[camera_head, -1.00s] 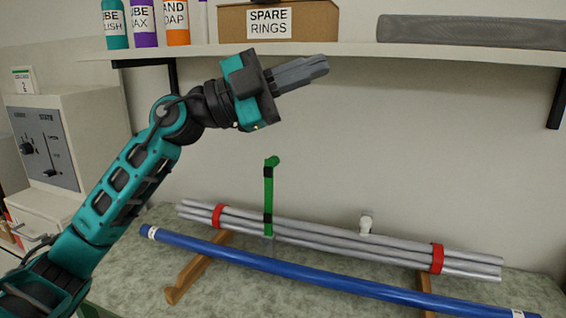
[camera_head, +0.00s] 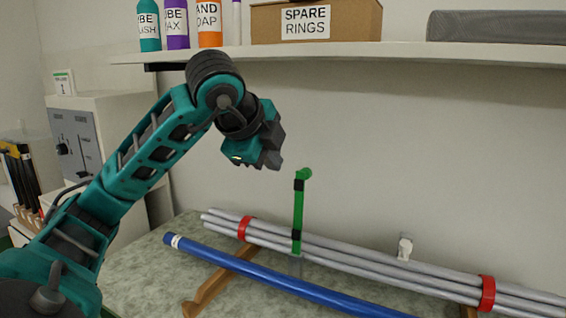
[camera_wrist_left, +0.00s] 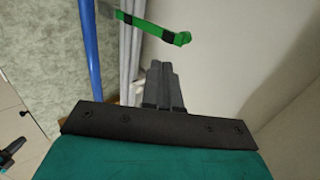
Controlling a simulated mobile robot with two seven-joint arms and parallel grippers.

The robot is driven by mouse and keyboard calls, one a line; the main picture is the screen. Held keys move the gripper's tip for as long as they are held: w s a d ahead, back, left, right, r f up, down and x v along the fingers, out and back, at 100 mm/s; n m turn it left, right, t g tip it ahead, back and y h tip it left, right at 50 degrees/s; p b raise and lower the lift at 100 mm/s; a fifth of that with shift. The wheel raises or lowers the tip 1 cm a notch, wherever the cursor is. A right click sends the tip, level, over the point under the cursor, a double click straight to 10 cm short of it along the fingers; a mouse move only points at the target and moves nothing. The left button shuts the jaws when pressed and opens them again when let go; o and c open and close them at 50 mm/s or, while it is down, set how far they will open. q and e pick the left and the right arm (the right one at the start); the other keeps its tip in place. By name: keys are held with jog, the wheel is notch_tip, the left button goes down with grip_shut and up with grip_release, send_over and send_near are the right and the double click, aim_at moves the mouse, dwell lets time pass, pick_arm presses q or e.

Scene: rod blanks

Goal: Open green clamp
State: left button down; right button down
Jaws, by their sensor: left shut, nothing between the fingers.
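The green clamp (camera_head: 298,210) stands upright at the bundle of grey rods (camera_head: 350,258), its bar rising above them with a rounded green end at the top. Black bands cross the bar. My left gripper (camera_head: 272,160) is above and to the left of the clamp, apart from it, shut and empty. In the left wrist view the clamp (camera_wrist_left: 150,27) lies beyond the fingertips of my left gripper (camera_wrist_left: 162,68). The clamp's lower part is hard to make out. My right gripper is in neither view.
Red bands (camera_head: 487,293) hold the rods on wooden supports (camera_head: 215,285). A blue rod (camera_head: 290,288) lies in front. A shelf (camera_head: 400,53) with bottles and a spare rings box (camera_head: 315,22) is above. A grey control panel (camera_head: 75,145) stands left.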

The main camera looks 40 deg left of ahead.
aim_at(298, 179)
pick_arm(q)
jog(key=x, duration=0.3)
jog(key=w+r+x, duration=0.1)
jog(key=x, duration=0.3)
jog(key=p+x, duration=0.1)
jog(key=x, duration=0.2)
jog(key=shift+w+a, duration=0.2)
jog(key=shift+w, duration=0.15)
jog(key=shift+w+a+f, duration=0.1)
jog(key=shift+w+a, duration=0.05)
jog(key=shift+w, duration=0.35)
